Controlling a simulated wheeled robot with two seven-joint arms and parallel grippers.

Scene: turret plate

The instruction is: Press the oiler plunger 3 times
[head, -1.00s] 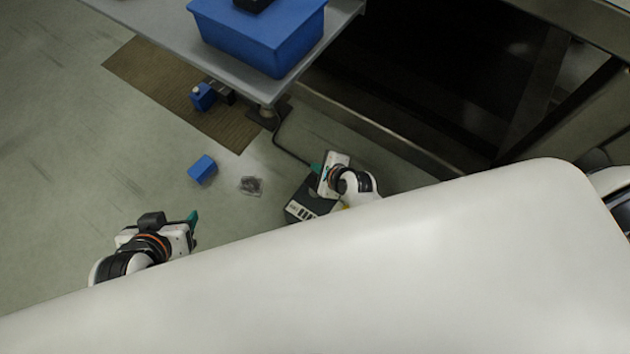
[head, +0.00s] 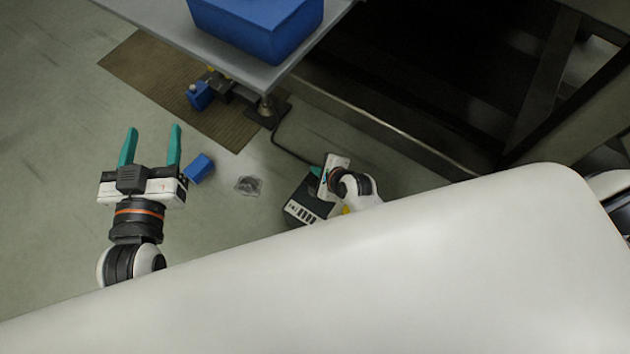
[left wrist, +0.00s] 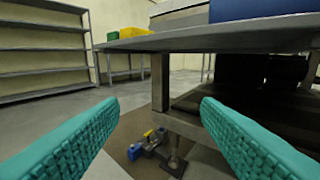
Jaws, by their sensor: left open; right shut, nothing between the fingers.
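A small blue device with a pale knob (head: 200,95) sits under the grey table, by its leg. It may be the oiler; I cannot make out a plunger for sure. The left wrist view shows a blue and yellow device (left wrist: 148,145) low between my fingers, near the table leg. My left gripper (head: 152,140) is open and empty, fingers pointing toward the table, well short of that device. My right gripper (head: 316,171) is shut and empty over a dark box (head: 305,205); its fingers are mostly hidden.
A blue bin (head: 255,30) stands on the grey table (head: 170,22). A blue block (head: 200,168) and a small grey clutter patch (head: 248,185) lie on the floor. A brown mat (head: 135,70) lies under the table. Dark machine framing (head: 390,130) fills the right. The floor at left is clear.

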